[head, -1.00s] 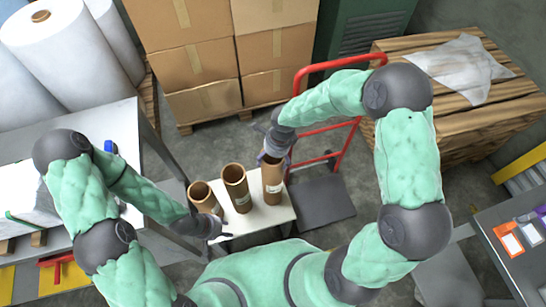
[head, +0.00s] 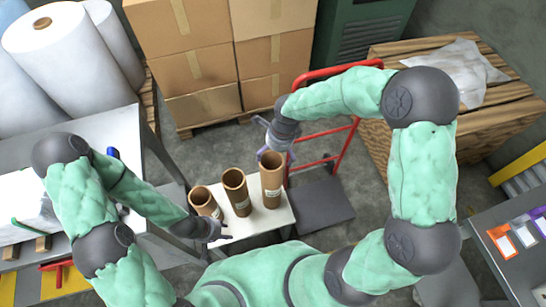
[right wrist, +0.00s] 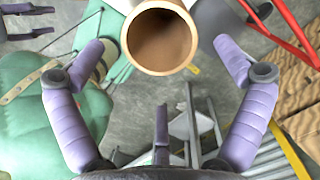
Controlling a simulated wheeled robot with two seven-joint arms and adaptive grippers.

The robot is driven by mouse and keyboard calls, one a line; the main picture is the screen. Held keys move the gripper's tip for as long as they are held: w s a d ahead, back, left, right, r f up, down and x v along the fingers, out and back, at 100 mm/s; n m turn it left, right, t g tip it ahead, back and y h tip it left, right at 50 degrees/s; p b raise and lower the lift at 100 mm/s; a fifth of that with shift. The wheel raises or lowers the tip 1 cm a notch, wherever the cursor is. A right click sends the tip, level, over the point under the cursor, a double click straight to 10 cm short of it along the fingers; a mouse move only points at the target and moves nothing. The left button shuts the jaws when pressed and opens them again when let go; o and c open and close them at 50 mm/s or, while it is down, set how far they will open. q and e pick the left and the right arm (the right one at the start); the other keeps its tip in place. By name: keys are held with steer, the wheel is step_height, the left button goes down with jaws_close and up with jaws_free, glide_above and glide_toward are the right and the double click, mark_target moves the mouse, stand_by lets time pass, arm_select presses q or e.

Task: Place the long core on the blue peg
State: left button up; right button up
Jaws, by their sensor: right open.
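Three brown cardboard cores stand upright on a small white-topped stand. The tallest, at the right, is the long core (head: 271,182); its open top also shows in the right wrist view (right wrist: 160,40). The middle core (head: 236,192) and the left core (head: 205,202) look shorter. My right gripper (head: 263,137) is open and empty above and behind the long core's top, its fingers (right wrist: 160,70) spread wide either side of the core in the wrist view. My left gripper (head: 227,230) is open and empty, low by the stand's front left. A blue peg (head: 112,153) shows partly behind my left arm at the grey table.
The white stand (head: 240,222) has little free top around the cores. A red hand truck (head: 340,150) is close behind my right arm. Cardboard boxes (head: 220,60) are stacked at the back. A grey table (head: 120,130) is at left, a bench with coloured cards (head: 505,245) at right.

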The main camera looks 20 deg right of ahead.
steer(key=r, duration=0.3)
steer(key=r+p, duration=0.1)
steer(key=r, duration=0.1)
steer(key=shift+s+d, duration=0.2)
steer(key=shift+d, duration=0.15)
steer(key=shift+f, duration=0.1)
